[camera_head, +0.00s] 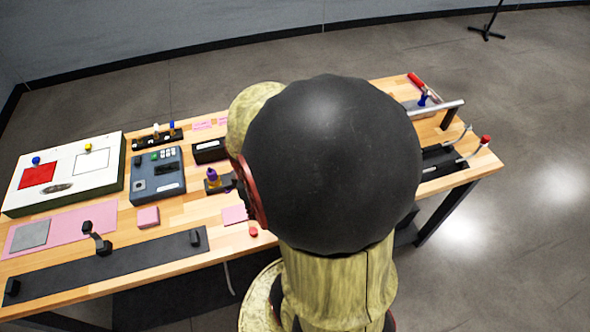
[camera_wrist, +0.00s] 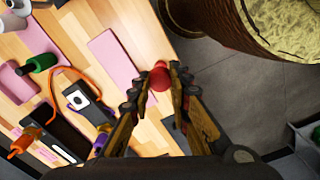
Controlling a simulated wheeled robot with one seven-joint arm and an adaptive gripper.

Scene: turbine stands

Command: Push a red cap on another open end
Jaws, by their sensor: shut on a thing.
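In the wrist view my gripper (camera_wrist: 160,84) is shut on a small red cap (camera_wrist: 158,76), which sits between the fingertips. The red cap also shows in the head view (camera_head: 253,231), close to the front edge of the wooden table. My arm hides the fingers in the head view. At the right end of the table, bent metal tubes rise from a black base (camera_head: 440,160). One tube carries a red cap (camera_head: 486,140) on its end. Another tube end (camera_head: 469,127) beside it shows no red cap.
A pink pad (camera_wrist: 112,62) lies beside the held cap. A blue-grey box (camera_head: 157,176), a white panel (camera_head: 65,172) and a long black strip (camera_head: 140,258) fill the left of the table. A grey pipe (camera_head: 440,106) and red-handled tool (camera_head: 417,81) lie at the far right.

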